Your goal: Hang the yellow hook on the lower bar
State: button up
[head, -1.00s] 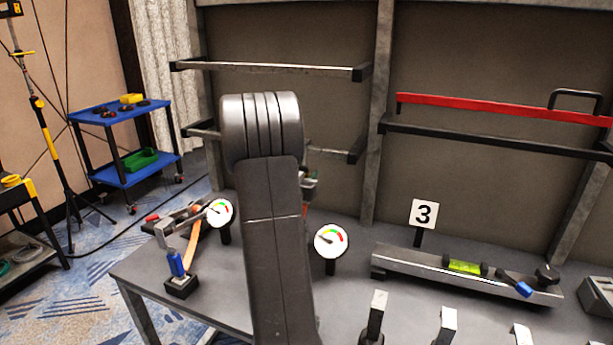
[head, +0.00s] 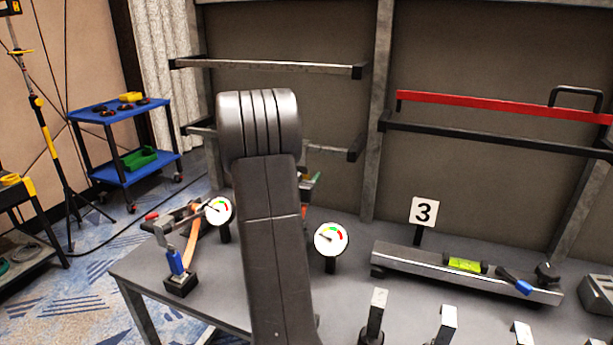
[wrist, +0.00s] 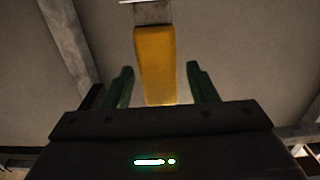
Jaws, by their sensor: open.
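The yellow hook (wrist: 155,62) shows in the wrist view as an upright yellow strip between the two dark green fingers of my gripper (wrist: 160,68). The fingers are apart, with a visible gap on each side of the strip. A grey piece (wrist: 152,13) is at the strip's top end; I cannot tell whether the hook rests on a bar. In the head view my arm hides the hook and most of my gripper. The lower bar (head: 334,152) of the left bay shows on both sides of my arm, its middle hidden. The upper bar (head: 270,66) is above it.
The bench (head: 235,278) holds two round gauges (head: 331,239), a blue-handled tool (head: 178,264) and a level on a rail (head: 464,265). A red bar (head: 490,106) and a black bar cross the right bay. A blue cart (head: 122,145) stands at the left.

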jog(key=v, duration=1.1)
jog(key=shift+w, duration=0.1)
jog(key=x, duration=1.2)
jog(key=shift+w+r+p, duration=0.1)
jog(key=shift+r+p, duration=0.8)
jog(key=shift+r, duration=0.25)
jog(key=shift+f, duration=0.1)
